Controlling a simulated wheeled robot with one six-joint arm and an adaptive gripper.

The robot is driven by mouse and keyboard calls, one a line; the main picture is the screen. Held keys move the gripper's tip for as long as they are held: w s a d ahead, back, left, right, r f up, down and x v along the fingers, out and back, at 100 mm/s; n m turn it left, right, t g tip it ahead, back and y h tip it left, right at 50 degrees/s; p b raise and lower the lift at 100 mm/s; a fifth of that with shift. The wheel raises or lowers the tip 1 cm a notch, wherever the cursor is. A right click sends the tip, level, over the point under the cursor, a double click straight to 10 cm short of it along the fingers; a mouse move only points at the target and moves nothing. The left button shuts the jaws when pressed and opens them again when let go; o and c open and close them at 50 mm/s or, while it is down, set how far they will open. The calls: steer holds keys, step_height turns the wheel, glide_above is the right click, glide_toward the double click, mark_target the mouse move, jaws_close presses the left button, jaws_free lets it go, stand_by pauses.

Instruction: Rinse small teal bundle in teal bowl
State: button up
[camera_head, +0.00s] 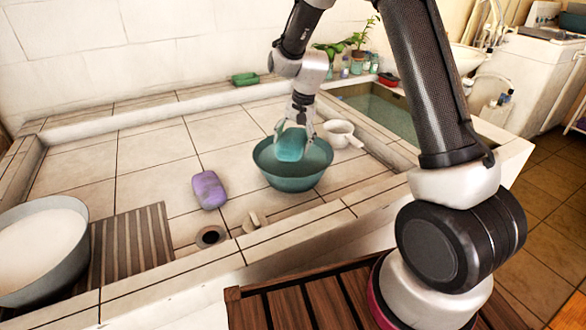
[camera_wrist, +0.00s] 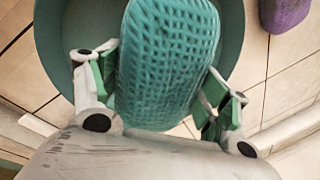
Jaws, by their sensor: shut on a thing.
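The small teal bundle (camera_head: 291,145) is held in my gripper (camera_head: 295,132), over the teal bowl (camera_head: 270,172). In the wrist view the bundle (camera_wrist: 165,60) is a rounded, textured teal block between the two fingers of my gripper (camera_wrist: 155,85). The teal bowl (camera_wrist: 55,62) shows around and behind it there. The bowl stands on the pale tiles. In the head view the bundle's lower part overlaps the bowl's opening; I cannot tell whether it touches the water or the bowl's inside.
A purple bundle (camera_head: 208,190) lies left of the bowl, near a drain hole (camera_head: 211,236). A white dipper (camera_head: 340,134) stands close on the bowl's right. A large basin (camera_head: 42,250) and a slatted wooden board (camera_head: 132,248) are at left. A water-filled tank (camera_head: 378,108) is behind right.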

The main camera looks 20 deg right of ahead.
steer(key=shift+w+a+v, duration=0.15)
steer(key=shift+a+v, duration=0.05)
steer(key=shift+v, duration=0.85)
steer(key=shift+w+a+v, duration=0.1)
steer(key=shift+a+v, duration=0.05)
steer(key=shift+v, duration=0.9)
